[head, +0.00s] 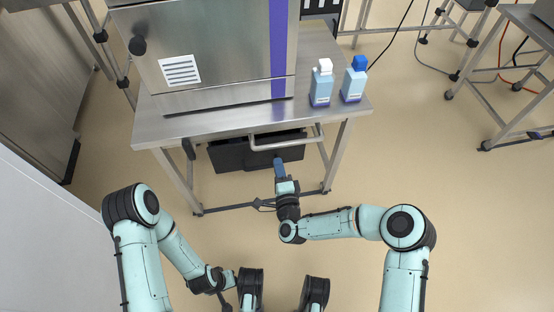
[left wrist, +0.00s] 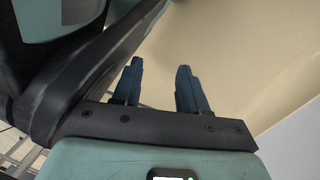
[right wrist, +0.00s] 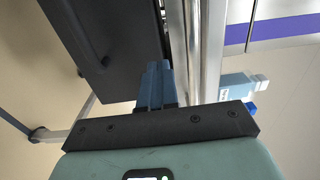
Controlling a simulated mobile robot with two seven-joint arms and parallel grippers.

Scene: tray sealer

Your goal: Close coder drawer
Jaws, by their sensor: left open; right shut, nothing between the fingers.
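A dark box-like unit (head: 232,155), which looks like the coder drawer, sits under the front edge of the steel table. It fills the left of the right wrist view as a black panel (right wrist: 105,45). I cannot tell how far it is pulled out. My right gripper (head: 279,162) is shut and empty, its fingertips at the unit's front right part. In the right wrist view its fingers (right wrist: 157,75) lie between the black panel and a silver bar (right wrist: 207,45); contact is unclear. My left gripper (left wrist: 160,78) is open and empty, low and away from the table.
A steel sealer (head: 205,50) with a purple stripe stands on the table (head: 330,105). Two bottles, one white-capped (head: 321,85) and one blue-capped (head: 354,80), stand at the table's right. A metal bar (head: 285,143) runs along its front.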

